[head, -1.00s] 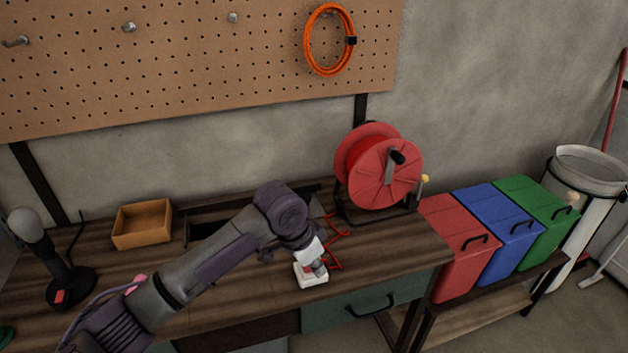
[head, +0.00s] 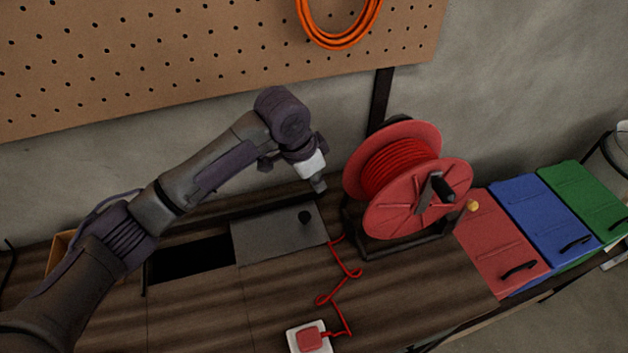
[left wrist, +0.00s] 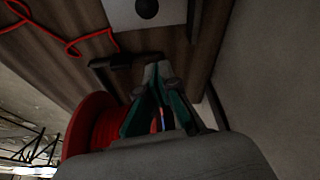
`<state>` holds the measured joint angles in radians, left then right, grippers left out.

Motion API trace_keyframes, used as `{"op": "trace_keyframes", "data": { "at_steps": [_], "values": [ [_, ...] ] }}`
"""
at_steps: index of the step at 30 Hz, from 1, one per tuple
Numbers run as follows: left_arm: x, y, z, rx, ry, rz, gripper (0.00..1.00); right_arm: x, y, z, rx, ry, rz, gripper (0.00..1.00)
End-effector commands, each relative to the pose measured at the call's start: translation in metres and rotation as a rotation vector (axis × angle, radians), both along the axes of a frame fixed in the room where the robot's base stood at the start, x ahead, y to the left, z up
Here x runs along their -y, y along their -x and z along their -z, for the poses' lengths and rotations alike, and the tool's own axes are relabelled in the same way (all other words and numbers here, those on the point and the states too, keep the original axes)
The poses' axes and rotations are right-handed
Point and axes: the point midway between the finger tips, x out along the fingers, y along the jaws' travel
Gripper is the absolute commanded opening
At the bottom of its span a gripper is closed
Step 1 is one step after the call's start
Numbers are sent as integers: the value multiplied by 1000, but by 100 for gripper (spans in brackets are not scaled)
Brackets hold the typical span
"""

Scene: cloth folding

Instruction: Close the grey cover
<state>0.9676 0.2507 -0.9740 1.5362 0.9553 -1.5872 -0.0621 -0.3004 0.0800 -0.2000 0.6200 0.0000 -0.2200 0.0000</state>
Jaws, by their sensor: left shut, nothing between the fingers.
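The grey cover (head: 262,243) is a flat plate with a black knob (head: 305,217) near its right end. It lies over the right part of a slot in the bench, and the dark opening (head: 190,262) shows to its left. In the left wrist view the cover (left wrist: 120,16) and its knob (left wrist: 147,8) are at the top edge. My left gripper (head: 319,186) is shut and empty, in the air behind and slightly right of the knob, apart from it. Its fingers (left wrist: 154,72) meet in the left wrist view. My right gripper is not in view.
A red cable reel (head: 415,180) stands close to the right of the cover. Its red cord (head: 345,270) runs to a red plug (head: 309,339) on a white socket (head: 294,337) at the front. Red, blue (head: 540,220) and green bins stand further right. The pegboard wall (head: 180,60) is behind.

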Motion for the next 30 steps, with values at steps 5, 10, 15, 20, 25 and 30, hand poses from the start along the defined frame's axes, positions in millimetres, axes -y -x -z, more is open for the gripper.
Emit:
{"op": "trace_keyframes", "data": {
  "at_steps": [5,10,15,20,25,30],
  "values": [
    [3,-1,10,-3,-2,0,0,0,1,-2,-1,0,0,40],
    [11,-5,38,-5,-2,-2,0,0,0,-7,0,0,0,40],
    [20,-10,71,-4,-2,-1,0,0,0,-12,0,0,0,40],
    [28,-15,98,-3,-3,-2,0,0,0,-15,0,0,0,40],
    [4,-3,89,1,-3,-1,0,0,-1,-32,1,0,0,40],
    [-6,4,89,0,-1,1,0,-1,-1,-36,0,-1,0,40]
  ]
}}
